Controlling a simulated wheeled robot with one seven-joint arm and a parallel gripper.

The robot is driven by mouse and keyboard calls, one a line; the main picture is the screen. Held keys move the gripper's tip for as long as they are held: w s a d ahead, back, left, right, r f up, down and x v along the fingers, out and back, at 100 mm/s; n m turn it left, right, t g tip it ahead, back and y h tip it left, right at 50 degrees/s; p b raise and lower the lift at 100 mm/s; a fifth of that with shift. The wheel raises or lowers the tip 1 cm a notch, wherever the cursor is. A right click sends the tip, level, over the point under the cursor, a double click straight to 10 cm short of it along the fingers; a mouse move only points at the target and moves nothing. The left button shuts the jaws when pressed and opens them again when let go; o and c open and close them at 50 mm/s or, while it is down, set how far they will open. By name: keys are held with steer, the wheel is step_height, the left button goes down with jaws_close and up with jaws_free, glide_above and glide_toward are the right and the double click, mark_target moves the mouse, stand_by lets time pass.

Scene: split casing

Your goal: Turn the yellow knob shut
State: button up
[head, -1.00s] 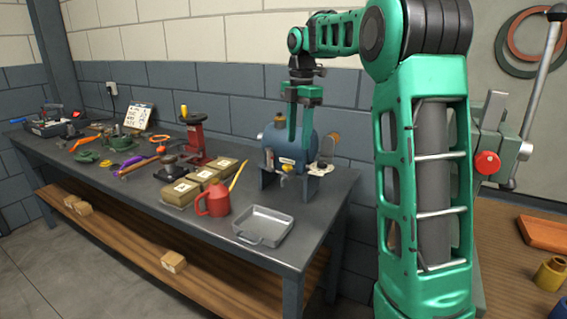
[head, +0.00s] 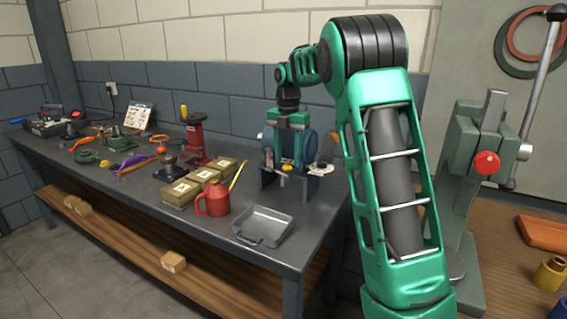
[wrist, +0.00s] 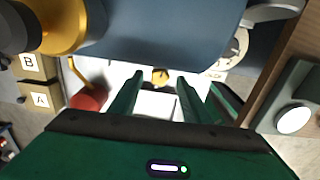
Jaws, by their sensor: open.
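The yellow knob (head: 286,168) is low on the front of the blue cylindrical casing (head: 314,147), which stands on a grey stand at the right end of the bench. In the wrist view the small knob (wrist: 160,76) shows just below the casing's edge, between the tips of my fingers. My green gripper (head: 288,158) points down in front of the casing with its fingers apart. In the wrist view the gripper (wrist: 160,82) holds nothing. I cannot tell whether the fingers touch the knob. My gripper hides part of the casing.
A grey metal tray (head: 265,228) and a red can (head: 212,203) with a yellow spout stand in front of the casing. Several cardboard boxes (head: 180,192) and a red stand (head: 195,140) are to the left. A grey-green machine (head: 478,150) stands right of my arm.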

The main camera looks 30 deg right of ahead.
steer(key=shift+f, duration=0.85)
steer(key=shift+c, duration=0.3)
steer(key=c, duration=1)
steer(key=shift+a, duration=0.4)
steer(key=shift+d, duration=0.2)
steer(key=shift+d+m, duration=0.15)
steer(key=shift+m, duration=0.15)
steer(key=shift+d+r+m, duration=0.1)
steer(key=shift+d+m, duration=0.05)
steer(key=shift+m, duration=1.25)
steer(key=shift+d+m, duration=0.1)
steer(key=shift+m, duration=1.3)
